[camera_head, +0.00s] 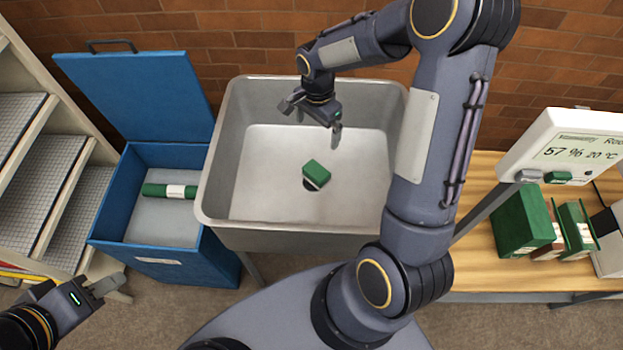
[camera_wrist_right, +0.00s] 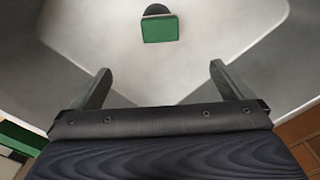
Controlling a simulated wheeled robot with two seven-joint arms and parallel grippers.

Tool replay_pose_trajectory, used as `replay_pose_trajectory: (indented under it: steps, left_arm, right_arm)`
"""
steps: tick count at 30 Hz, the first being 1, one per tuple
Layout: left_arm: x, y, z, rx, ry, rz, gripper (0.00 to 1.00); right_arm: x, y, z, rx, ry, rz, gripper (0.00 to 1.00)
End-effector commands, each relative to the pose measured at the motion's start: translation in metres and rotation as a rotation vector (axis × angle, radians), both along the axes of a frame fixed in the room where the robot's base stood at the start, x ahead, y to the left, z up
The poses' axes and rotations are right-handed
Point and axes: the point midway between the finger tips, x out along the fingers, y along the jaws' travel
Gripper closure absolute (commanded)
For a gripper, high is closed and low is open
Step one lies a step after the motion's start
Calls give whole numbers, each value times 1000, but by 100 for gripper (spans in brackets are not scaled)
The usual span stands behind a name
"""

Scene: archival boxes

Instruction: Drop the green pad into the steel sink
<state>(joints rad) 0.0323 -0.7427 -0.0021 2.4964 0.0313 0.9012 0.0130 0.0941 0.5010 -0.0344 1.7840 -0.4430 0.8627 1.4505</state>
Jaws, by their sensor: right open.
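The green pad (camera_head: 316,171) lies on the floor of the steel sink (camera_head: 250,200), near its middle and beside or partly over the dark drain. It has a pale lower edge. My right gripper (camera_head: 313,120) is above the sink, open and empty, with the pad apart from it and below. In the right wrist view the pad (camera_wrist_right: 160,29) shows beyond the two spread fingers (camera_wrist_right: 161,80), with the dark drain behind it. My left gripper (camera_head: 105,287) is at the lower left, away from the sink; its finger gap is unclear.
A blue open-lidded box (camera_head: 120,195) left of the sink holds a green roll with a white band (camera_head: 170,191). Shelves stand far left. On the right, a wooden table (camera_head: 480,262) carries green boxes (camera_head: 522,222) and a humidity display (camera_head: 570,140) with a small green item beneath.

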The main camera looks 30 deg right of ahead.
Motion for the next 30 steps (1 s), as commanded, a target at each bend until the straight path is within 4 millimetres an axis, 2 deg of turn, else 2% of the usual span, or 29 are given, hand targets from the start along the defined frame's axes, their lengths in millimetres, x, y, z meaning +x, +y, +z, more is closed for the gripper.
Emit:
replay_pose_trajectory:
  steps: [6,12,27,30]
  left_arm:
    - [0,0,-2,0,0,0,64]
    - [0,0,-2,0,0,0,64]
    - [0,0,-2,0,0,0,64]
    - [0,0,-2,0,0,0,64]
  right_arm:
    - [1,0,40,1,-6,1,0]
    - [0,0,60,1,-3,0,0]
    - [0,0,63,1,-1,2,0]
    - [-5,0,68,9,-13,22,0]
